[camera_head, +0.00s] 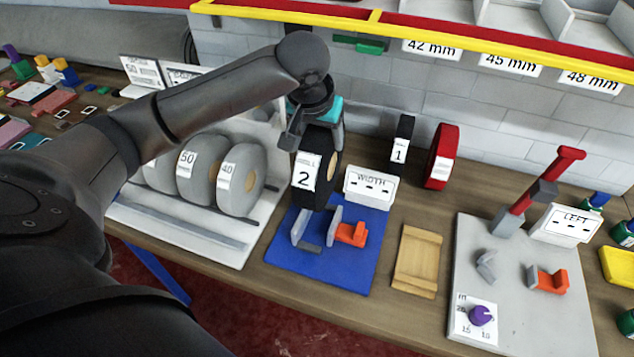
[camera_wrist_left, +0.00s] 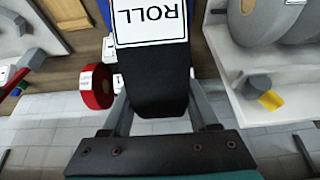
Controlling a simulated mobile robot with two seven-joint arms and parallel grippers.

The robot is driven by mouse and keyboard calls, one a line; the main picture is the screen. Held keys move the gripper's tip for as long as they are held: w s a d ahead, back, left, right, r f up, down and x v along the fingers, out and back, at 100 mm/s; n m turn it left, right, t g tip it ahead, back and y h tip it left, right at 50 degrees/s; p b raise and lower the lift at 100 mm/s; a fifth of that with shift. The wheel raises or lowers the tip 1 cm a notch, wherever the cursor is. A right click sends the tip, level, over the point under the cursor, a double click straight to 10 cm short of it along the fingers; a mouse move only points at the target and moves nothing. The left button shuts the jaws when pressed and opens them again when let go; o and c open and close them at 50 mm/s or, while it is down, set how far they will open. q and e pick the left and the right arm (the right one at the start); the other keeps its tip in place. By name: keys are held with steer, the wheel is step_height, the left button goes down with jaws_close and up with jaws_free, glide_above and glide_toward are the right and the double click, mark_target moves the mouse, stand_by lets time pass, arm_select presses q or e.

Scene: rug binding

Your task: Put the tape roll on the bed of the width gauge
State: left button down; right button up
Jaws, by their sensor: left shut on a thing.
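My left gripper (camera_head: 316,130) is shut on a black tape roll (camera_head: 314,198) with a white label reading 2. It holds the roll upright, just behind and above the width gauge. In the left wrist view, the roll (camera_wrist_left: 158,82) sits between the fingers, with "ROLL" on its label. The width gauge has a blue base (camera_head: 345,272), two grey upright plates (camera_head: 334,226), an orange slider (camera_head: 352,235) and a WIDTH sign (camera_head: 369,187) at the back. The roll's lower edge overlaps the gauge's back left part in the head view. I cannot tell whether they touch.
A rack (camera_head: 235,250) of grey rolls stands left of the gauge. A black roll labelled 1 (camera_head: 402,143) and a red roll (camera_head: 443,150) stand behind. A wooden tray (camera_head: 418,260) lies right of the gauge, then a grey LEFT fixture (camera_head: 510,320) with a red-handled lever (camera_head: 540,185).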

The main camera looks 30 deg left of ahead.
mark_target(316, 169)
arm_select(q)
step_height(316, 169, down, 14)
steer(key=shift+a+r+b, duration=0.1)
steer(key=shift+a+b, duration=0.05)
steer(key=shift+b, duration=0.25)
steer(key=shift+c, duration=0.8)
jaws_free()
steer(key=p+v, duration=0.1)
steer(key=v, duration=1.1)
steer(key=shift+s, duration=0.1)
